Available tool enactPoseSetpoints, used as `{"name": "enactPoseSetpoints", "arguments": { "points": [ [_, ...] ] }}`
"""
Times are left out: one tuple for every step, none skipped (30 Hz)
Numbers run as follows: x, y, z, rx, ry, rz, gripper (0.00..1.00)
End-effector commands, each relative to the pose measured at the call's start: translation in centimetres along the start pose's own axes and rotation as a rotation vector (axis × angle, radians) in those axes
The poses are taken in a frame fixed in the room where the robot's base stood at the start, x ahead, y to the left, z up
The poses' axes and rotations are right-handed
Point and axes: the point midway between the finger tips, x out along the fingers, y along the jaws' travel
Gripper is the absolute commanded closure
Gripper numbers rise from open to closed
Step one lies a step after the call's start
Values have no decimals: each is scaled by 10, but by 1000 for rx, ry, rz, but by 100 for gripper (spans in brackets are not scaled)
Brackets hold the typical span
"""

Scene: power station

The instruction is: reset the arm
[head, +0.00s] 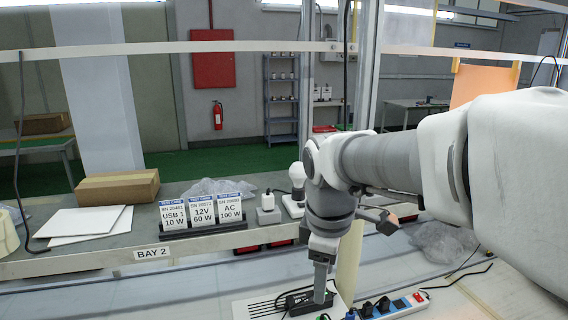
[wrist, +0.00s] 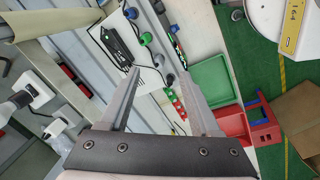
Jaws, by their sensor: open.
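My arm reaches in from the right in the head view and bends down at the wrist. My gripper (head: 320,290) points downward over the front worktable. In the wrist view my gripper (wrist: 158,72) has its two fingers spread apart with nothing between them. A black box-shaped device (head: 297,303) lies on a white slotted panel (head: 262,306) by the fingertips. In the wrist view the black device (wrist: 116,44) lies beyond the left fingertip, outside the jaws. Whether a finger touches it cannot be told.
A power strip (head: 395,306) with plugs lies right of the panel. Green (wrist: 210,80) and red (wrist: 232,122) bins show in the wrist view.

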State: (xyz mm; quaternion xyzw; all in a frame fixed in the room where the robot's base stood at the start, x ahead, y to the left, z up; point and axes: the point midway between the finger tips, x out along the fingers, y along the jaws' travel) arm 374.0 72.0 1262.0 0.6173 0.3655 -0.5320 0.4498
Motion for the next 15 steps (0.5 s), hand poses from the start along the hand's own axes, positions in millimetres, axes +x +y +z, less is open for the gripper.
{"name": "enactPoseSetpoints", "arguments": {
  "points": [
    [-8,-7,12,95,10,31,36],
    [-11,-11,18,155,16,45,36],
    [-15,-17,27,237,26,63,36],
    [-17,-21,33,298,35,77,36],
    [-20,-26,39,358,45,90,36],
    [-22,-32,47,440,61,105,36],
    [-24,-36,53,502,74,117,36],
    [-25,-41,59,562,88,128,36],
    [-27,-48,66,644,108,140,36],
    [-28,-53,72,704,124,148,36],
    [-28,-57,76,763,142,156,36],
    [-28,-64,83,839,164,164,36],
    [-28,-68,87,892,180,169,36],
    [-28,-72,91,941,197,173,36],
    [-28,-77,96,1004,218,176,36]
  ]
}}
